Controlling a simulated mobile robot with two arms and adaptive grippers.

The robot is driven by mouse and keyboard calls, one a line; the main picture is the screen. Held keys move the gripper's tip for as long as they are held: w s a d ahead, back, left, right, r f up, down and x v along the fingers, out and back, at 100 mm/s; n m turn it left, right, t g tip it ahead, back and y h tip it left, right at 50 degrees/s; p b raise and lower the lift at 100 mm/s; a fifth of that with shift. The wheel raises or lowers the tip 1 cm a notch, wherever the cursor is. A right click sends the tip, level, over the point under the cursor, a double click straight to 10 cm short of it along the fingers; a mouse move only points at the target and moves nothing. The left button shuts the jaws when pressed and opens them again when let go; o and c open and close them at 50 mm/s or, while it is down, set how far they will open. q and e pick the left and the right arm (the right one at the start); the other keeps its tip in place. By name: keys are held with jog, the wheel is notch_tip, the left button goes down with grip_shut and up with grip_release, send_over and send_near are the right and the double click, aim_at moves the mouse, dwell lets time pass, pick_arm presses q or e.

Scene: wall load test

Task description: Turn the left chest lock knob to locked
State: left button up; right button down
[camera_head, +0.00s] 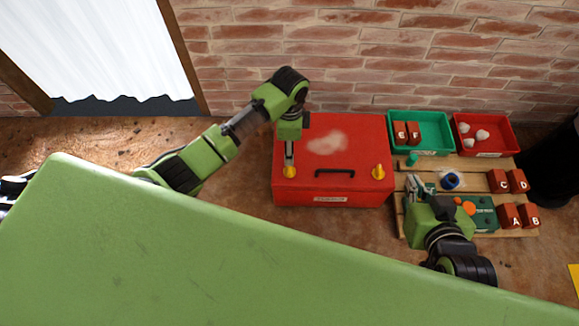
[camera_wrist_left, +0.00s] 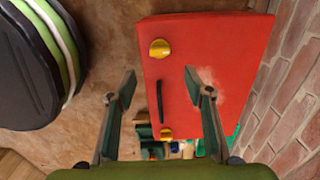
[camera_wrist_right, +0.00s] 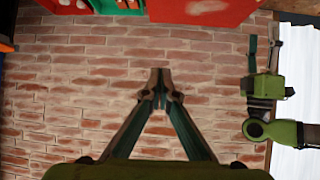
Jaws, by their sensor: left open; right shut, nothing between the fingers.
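The red chest (camera_head: 350,190) stands on the ground by the brick wall, with a dark handle (camera_head: 335,172) at its front. The left yellow knob (camera_head: 290,172) and right yellow knob (camera_head: 378,172) sit either side of the handle. My left gripper (camera_head: 289,158) points down over the chest by the left knob. In the left wrist view its fingers (camera_wrist_left: 160,84) are apart and empty, with the left knob (camera_wrist_left: 160,48) beyond them and the right knob (camera_wrist_left: 166,133) lower down. My right gripper (camera_head: 412,184) is shut and empty over the pallet; its closed tips (camera_wrist_right: 160,88) show in its wrist view.
A wooden pallet (camera_head: 470,166) right of the chest carries lettered red blocks (camera_head: 509,215), a blue-ringed item (camera_head: 450,181) and a green box (camera_head: 484,214). A green bin (camera_head: 434,132) and a red bin (camera_head: 507,140) stand behind. The ground left of the chest is clear.

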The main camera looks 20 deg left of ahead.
aim_at(289, 168)
pick_arm(q)
notch_tip(289, 168, down, 4)
jog(key=shift+r+b, duration=0.2)
jog(key=shift+b, duration=0.45)
notch_tip(289, 168, down, 3)
jog(key=shift+r+b, duration=0.1)
jog(key=shift+b, duration=0.55)
pick_arm(e)
jog(key=w+a+r+t+y, duration=0.1)
jog(key=w+a+r+t, duration=0.1)
jog(key=w+r+t, duration=0.3)
jog(key=a+r+t+y, duration=0.1)
jog(key=r+t, duration=0.1)
jog(key=r, duration=0.5)
pick_arm(q)
notch_tip(289, 168, down, 3)
jog(key=shift+r+b, duration=0.1)
jog(key=shift+b, duration=0.55)
notch_tip(289, 168, down, 2)
jog(key=shift+f+b, duration=0.15)
jog(key=shift+b, duration=0.4)
jog(key=shift+f, duration=0.15)
pick_arm(e)
jog(key=s+r+t+y, duration=0.2)
jog(key=s+r+t, duration=0.2)
jog(key=r, duration=0.9)
jog(key=shift+a+n+t+y, duration=0.3)
jog(key=shift+t, duration=1.2)
jog(key=shift+r, duration=0.1)
